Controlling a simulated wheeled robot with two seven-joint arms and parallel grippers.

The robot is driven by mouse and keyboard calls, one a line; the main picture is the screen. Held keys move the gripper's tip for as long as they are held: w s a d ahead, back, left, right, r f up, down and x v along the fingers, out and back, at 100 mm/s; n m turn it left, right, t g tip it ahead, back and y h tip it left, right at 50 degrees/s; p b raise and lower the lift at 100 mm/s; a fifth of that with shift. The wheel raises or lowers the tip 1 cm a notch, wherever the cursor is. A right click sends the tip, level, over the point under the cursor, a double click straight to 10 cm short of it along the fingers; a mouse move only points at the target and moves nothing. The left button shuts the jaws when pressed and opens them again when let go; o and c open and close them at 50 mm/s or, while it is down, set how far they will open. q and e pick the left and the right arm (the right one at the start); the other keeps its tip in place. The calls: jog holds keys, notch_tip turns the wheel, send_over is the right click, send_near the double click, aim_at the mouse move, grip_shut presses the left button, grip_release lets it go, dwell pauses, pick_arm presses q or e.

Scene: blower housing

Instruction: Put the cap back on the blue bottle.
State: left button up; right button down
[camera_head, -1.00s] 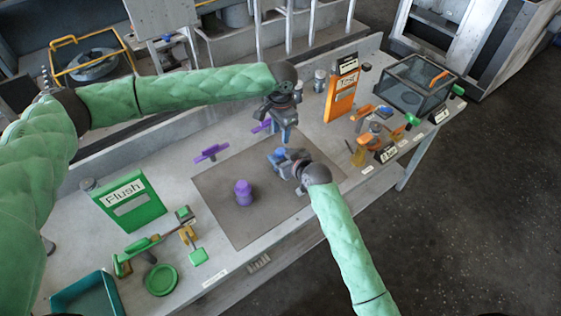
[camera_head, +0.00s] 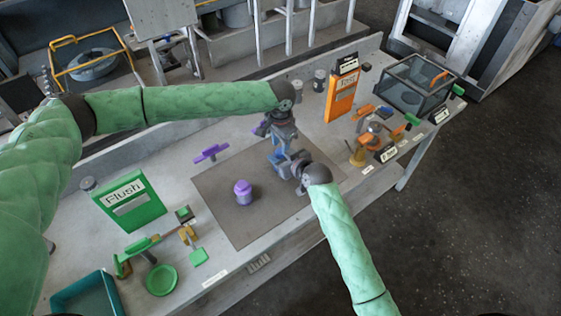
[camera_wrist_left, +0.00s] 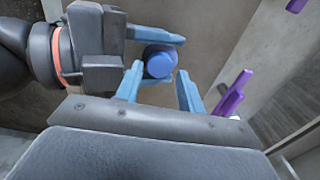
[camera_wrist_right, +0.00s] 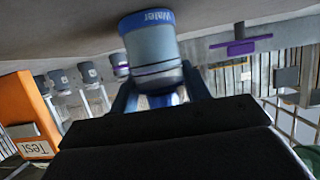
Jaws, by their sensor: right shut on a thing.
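My right gripper (camera_head: 288,168) is shut on the blue bottle (camera_wrist_right: 152,45), a grey body with a blue band marked "Water" in the right wrist view, above the mat. In the left wrist view, the bottle's round blue top (camera_wrist_left: 160,60) shows between the right gripper's fingers (camera_wrist_left: 150,35). My left gripper (camera_wrist_left: 160,92) is close above it, its two blue fingers apart on either side of that top, with a gap at the right finger. I cannot tell whether the top is a cap or the bare bottle top. No separate loose blue cap is clear.
A purple bottle (camera_head: 243,192) stands on the grey mat (camera_head: 240,225). A purple holder (camera_head: 211,153) is behind it. The green "Flush" board (camera_head: 130,203) and green parts are left; the orange "Test" board (camera_head: 341,97) and a clear box (camera_head: 417,83) are right. The mat's front is free.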

pick_arm(q)
jog(key=shift+f, duration=1.15)
jog(key=c, duration=0.8)
jog(key=m, duration=0.6)
jog(key=shift+m, duration=0.3)
jog(key=o, duration=1.1)
jog(key=shift+c, duration=0.2)
jog(key=shift+r, duration=0.1)
jog(key=shift+r, duration=2.2)
